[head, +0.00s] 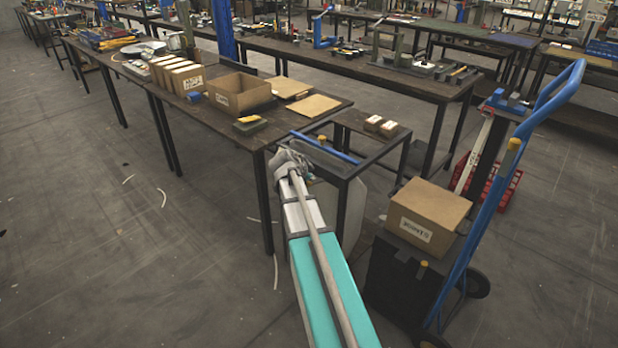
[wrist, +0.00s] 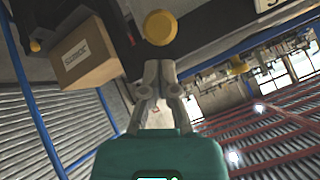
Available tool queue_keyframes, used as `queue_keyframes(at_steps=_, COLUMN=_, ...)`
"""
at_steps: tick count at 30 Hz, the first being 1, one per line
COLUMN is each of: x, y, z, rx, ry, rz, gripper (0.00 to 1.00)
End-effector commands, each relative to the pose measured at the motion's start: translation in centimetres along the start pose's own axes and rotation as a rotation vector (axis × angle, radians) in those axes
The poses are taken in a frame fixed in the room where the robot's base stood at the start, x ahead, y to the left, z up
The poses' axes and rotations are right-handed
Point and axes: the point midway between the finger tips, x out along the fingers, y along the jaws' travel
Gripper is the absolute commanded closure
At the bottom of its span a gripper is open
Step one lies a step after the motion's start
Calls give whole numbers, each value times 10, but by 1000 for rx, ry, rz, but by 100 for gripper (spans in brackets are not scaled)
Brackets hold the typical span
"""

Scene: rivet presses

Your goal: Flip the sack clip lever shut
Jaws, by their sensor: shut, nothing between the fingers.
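My gripper (head: 288,160) is at the near-left corner of a small dark frame stand (head: 372,152) in the head view. In the wrist view its grey fingers (wrist: 160,68) are shut and empty. A round yellow knob (wrist: 160,27) on a dark part is just beyond the fingertips; I cannot tell whether they touch it. Blue bars (head: 326,148) lie across the stand's near-left side. A pale sheet or sack (head: 376,202) hangs below its top. I cannot clearly make out which part is the clip lever, and the arm hides some of this corner.
A long bench (head: 180,110) with an open carton (head: 238,92) and several small boxes is left of the stand. A blue hand truck (head: 482,215) stands at right beside a labelled box (head: 430,213) on a dark base. The floor (head: 120,250) at left is mostly clear.

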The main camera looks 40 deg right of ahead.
Motion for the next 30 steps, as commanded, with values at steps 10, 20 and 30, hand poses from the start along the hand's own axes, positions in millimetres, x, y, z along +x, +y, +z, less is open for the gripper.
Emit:
queue_keyframes(at_steps=10, x=-24, y=-4, z=-24, rx=-3, ry=2, rz=-3, gripper=100)
queue_keyframes(at_steps=20, x=-74, y=1, z=-14, rx=-3, ry=2, rz=-2, gripper=100)
queue_keyframes(at_steps=30, x=-105, y=4, z=-6, rx=-3, ry=3, rz=-2, gripper=100)
